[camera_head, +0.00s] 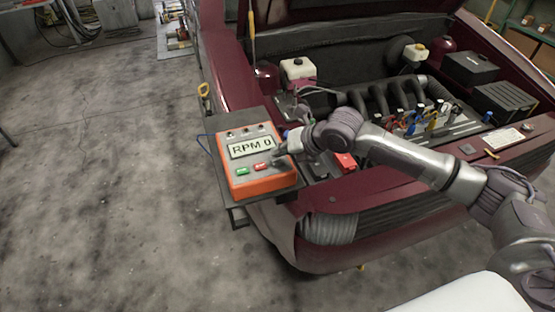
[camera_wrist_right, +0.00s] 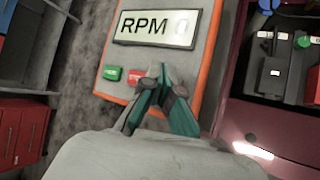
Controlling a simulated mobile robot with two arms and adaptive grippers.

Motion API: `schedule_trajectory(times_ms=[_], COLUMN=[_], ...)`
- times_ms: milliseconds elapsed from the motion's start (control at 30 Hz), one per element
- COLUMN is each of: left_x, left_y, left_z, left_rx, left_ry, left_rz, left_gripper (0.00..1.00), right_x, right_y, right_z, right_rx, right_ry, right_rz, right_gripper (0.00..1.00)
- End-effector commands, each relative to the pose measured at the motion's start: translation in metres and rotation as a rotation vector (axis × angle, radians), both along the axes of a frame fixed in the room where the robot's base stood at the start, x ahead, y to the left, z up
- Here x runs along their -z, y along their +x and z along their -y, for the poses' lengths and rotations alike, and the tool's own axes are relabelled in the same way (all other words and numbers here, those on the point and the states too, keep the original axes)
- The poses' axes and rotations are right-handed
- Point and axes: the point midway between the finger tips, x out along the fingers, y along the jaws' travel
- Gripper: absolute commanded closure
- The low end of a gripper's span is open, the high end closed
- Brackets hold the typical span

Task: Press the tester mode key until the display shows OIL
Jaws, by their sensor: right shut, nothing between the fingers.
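The tester (camera_head: 264,187) is an orange-edged box with a grey face on a small stand at the car's front left corner. Its display (camera_head: 251,147) reads "RPM 0"; the display also shows in the right wrist view (camera_wrist_right: 158,27). Below it are a green key (camera_head: 242,171) and a red key (camera_head: 262,166); their labels are too small to read. My right gripper (camera_head: 279,158) is shut and empty, its tips over the tester face just right of the red key. In the wrist view the fingers (camera_wrist_right: 164,82) hide the face there; I cannot tell whether they touch it. My left gripper is out of view.
The dark red car (camera_head: 330,240) stands with its engine bay open behind and right of the tester. A red box (camera_head: 345,162) sits under my right forearm. Red drawers (camera_wrist_right: 22,130) show in the wrist view. The floor left of the tester is clear.

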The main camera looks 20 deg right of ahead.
Motion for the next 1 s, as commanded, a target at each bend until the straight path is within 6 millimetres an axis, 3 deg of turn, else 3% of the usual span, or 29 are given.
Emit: schedule_trajectory(times_ms=[467, 1000], left_x=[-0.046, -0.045], left_y=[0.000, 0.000], left_z=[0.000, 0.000], left_rx=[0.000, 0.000], left_ry=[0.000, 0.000], left_rz=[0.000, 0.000], left_gripper=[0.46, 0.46], right_x=[-0.049, -0.048], right_y=[0.000, 0.000], right_z=[0.000, 0.000], right_rx=[0.000, 0.000], right_ry=[-0.001, 0.000], right_rz=[0.001, 0.000], right_gripper=[1.00, 1.00])
